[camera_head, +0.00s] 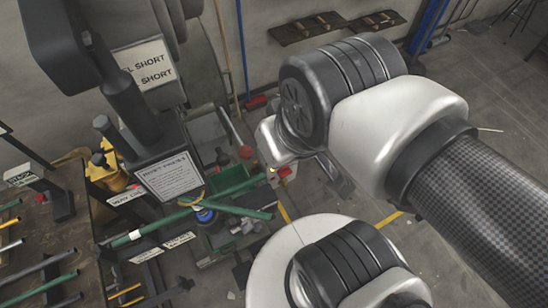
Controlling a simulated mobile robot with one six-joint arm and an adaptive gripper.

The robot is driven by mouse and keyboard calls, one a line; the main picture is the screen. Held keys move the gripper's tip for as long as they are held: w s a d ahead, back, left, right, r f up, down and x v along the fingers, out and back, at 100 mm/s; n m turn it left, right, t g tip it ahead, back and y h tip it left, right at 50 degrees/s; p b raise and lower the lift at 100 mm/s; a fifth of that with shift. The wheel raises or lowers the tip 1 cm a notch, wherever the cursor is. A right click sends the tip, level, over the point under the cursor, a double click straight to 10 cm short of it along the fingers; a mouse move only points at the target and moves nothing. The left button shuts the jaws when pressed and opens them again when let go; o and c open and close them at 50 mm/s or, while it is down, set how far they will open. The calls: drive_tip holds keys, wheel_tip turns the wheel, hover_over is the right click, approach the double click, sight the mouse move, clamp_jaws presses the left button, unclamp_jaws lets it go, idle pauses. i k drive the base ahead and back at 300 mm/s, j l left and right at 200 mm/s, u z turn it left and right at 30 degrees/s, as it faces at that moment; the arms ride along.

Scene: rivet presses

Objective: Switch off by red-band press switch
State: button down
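A small pale box with red on it (287,173), which looks like a switch, shows just below the end of my arm. I cannot tell which press it belongs to. A red ball-shaped knob (245,152) stands to its left. I cannot make out a red band on any press; a blue collar (204,216) shows on one machine. My gripper (335,172) is partly seen as dark parts under my wrist, close to the red-marked box. My wrist hides much of it, and whether it touches the box is unclear. Its fingertips are not clear.
A dark press (120,105) with a printed sign (167,176) stands at left. Green bars (240,208) stick out across the machines. A rack with several rods (40,265) is at lower left. Open floor (480,80) lies to the right.

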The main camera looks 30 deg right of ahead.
sight(285, 171)
drive_tip(key=k+j+z, duration=0.15)
drive_tip(key=j+z, duration=0.25)
drive_tip(key=k+j+z, duration=0.15)
drive_tip(key=j+z, duration=0.25)
drive_tip(key=k+j+z, duration=0.15)
drive_tip(key=z, duration=0.25)
